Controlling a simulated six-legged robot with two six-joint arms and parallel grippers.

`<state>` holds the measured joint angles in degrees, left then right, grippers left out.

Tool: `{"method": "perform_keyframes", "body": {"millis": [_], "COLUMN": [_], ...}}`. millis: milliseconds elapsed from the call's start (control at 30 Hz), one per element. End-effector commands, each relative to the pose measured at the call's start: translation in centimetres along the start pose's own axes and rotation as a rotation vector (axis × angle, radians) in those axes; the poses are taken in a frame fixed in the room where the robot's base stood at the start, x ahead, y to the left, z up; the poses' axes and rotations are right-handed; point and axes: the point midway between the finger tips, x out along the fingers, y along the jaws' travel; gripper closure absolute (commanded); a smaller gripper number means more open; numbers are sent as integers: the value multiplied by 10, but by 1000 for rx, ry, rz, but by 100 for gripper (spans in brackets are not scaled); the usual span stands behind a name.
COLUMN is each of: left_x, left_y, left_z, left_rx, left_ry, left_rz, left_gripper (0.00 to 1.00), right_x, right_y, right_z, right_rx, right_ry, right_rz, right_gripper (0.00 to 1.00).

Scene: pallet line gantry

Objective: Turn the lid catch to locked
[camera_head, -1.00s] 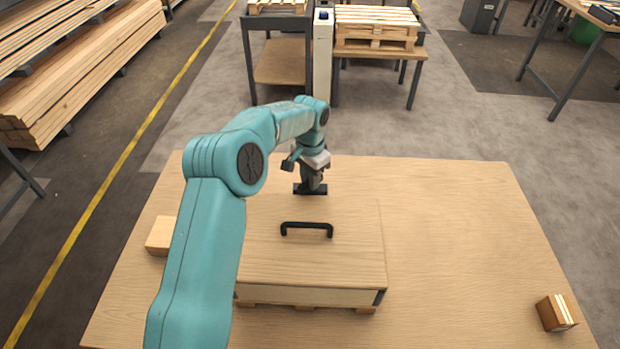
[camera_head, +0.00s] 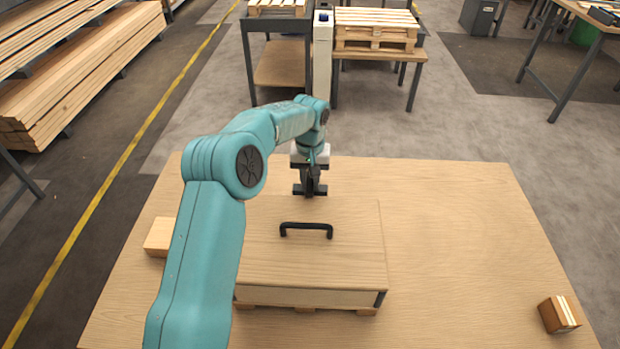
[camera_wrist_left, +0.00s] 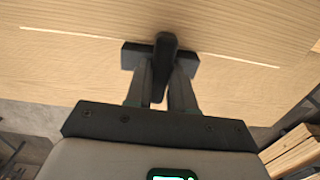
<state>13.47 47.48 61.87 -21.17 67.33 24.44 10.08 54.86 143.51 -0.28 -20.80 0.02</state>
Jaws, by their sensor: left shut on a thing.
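The wooden box (camera_head: 340,265) stands on the table with its lid down. A black bar handle (camera_head: 306,229) is on top of the lid. The dark lid catch (camera_head: 297,190) is at the far edge of the lid; its base plate and lever (camera_wrist_left: 166,48) also show in the left wrist view. My left gripper (camera_head: 310,188) is at the catch, and in the left wrist view its fingers (camera_wrist_left: 162,75) are closed on either side of the lever. The fingers hide part of the lever in the head view. My right gripper is not in view.
Pallets (camera_head: 375,28) on stands and a white post (camera_head: 322,60) are beyond the table.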

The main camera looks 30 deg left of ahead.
Motion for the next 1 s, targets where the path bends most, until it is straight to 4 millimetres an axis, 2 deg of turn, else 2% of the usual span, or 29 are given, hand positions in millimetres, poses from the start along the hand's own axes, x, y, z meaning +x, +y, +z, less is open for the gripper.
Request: {"method": "perform_keyframes", "body": {"millis": [600,633,700,1000], "left_x": [-2,-2,-2,-2], "left_y": [0,0,0,0], "left_z": [-2,-2,-2,-1], "left_rx": [-41,-41,-40,-38], "left_ry": [8,8,7,4], "left_rz": [2,3,2,1], "left_gripper": [100,70,51,51], "right_x": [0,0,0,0], "right_y": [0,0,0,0], "right_z": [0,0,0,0], "right_rx": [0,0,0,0], "right_ry": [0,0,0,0], "right_rz": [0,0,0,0], "right_gripper": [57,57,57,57]}}
